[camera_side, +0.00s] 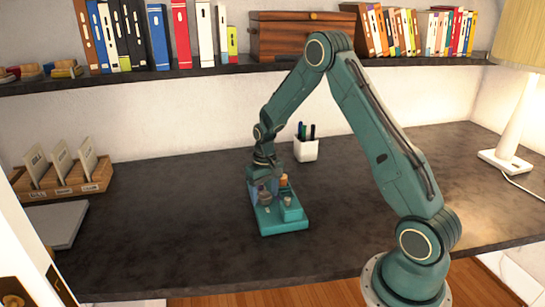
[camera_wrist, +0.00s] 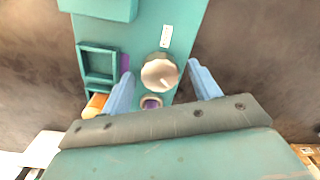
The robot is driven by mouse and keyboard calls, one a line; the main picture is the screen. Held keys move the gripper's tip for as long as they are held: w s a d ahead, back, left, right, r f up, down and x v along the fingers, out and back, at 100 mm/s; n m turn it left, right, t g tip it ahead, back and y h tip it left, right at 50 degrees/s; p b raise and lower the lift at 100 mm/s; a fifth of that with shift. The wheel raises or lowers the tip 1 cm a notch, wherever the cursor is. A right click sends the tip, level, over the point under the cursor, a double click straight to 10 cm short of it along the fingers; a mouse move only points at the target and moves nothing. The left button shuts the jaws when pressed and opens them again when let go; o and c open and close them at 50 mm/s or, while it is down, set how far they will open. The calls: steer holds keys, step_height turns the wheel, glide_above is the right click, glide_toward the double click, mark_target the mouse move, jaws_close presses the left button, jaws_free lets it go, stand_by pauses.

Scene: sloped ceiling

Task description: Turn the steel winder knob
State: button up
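The steel winder knob (camera_wrist: 160,72) is a round, pale metal knob with a light mark on its face, on a teal device (camera_wrist: 180,20). In the side view the device (camera_side: 284,228) lies on the dark desk, and a grey knob (camera_side: 265,197) shows at its left part. My gripper (camera_wrist: 160,69) is open, with its two blue fingertips on the left and right of the knob. A narrow gap shows on each side in the wrist view. In the side view my gripper (camera_side: 266,184) is low over the device and hides part of it.
The device also bears a square teal frame (camera_wrist: 98,65), an orange cylinder (camera_wrist: 95,106) and a small round part (camera_wrist: 151,102). A white pen cup (camera_side: 306,150) stands behind. A card rack (camera_side: 66,190) is at left, a lamp (camera_side: 505,158) at right. Desk around the device is clear.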

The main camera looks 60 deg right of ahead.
mark_target(265, 194)
stand_by(0.3)
step_height(265, 194, up, 14)
stand_by(0.8)
steer(key=shift+d, duration=0.1)
